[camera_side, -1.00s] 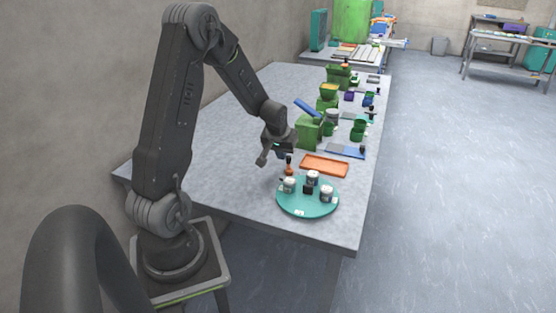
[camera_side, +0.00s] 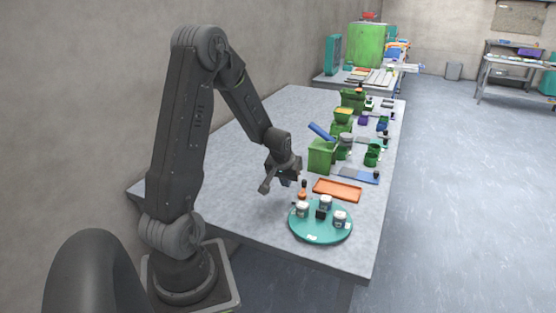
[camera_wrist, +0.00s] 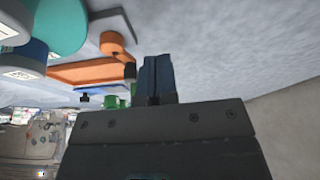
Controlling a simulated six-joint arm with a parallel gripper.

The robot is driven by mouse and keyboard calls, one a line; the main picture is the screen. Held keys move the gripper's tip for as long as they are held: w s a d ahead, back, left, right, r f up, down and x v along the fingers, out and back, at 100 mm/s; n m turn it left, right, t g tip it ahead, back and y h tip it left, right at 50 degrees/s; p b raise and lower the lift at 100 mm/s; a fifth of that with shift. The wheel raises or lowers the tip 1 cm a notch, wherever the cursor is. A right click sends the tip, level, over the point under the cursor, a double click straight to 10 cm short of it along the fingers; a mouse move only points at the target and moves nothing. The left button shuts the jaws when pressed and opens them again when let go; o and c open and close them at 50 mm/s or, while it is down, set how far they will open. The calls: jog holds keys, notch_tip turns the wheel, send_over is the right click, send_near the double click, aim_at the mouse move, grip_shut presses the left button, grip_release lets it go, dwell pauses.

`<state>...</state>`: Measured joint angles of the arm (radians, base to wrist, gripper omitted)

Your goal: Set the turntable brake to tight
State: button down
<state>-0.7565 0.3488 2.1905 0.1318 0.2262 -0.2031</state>
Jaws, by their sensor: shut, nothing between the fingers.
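In the wrist view, the gripper's blue fingers (camera_wrist: 158,75) are together and empty. An orange round piece (camera_wrist: 112,43) shows left of them.
An orange tray (camera_side: 337,190) lies behind the turntable. A green box with a raised blue flap (camera_side: 321,156) stands beyond it, with several green containers and small items along the table's right side. The table's left side (camera_side: 225,150) is clear.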

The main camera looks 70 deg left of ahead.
jog(key=s+a+r, duration=0.1)
jog(key=s+r, duration=0.3)
jog(key=r, duration=0.5)
jog(key=shift+r, duration=0.15)
jog(key=shift+s, duration=0.1)
jog(key=w+d+r+m+t, duration=0.1)
jog(key=d+r, duration=0.1)
jog(key=d, duration=0.3)
jog(key=w+d+r+m, duration=0.1)
jog(key=d+r+m, duration=0.15)
jog(key=d, duration=0.25)
jog(key=s+d+r+m+h, duration=0.1)
jog(key=s+d+m, duration=0.1)
jog(key=d, duration=0.4)
jog(key=s+d+r+m+t+h, duration=0.1)
jog(key=s+d+r+m, duration=0.1)
jog(key=s+d, duration=0.2)
jog(key=s+d+r+m+h, duration=0.1)
jog(key=s+d+r+m, duration=0.1)
jog(key=d, duration=0.8)
jog(key=shift+s+r+t, duration=0.2)
jog(key=shift+s+t, duration=0.1)
jog(key=shift+s, duration=0.4)
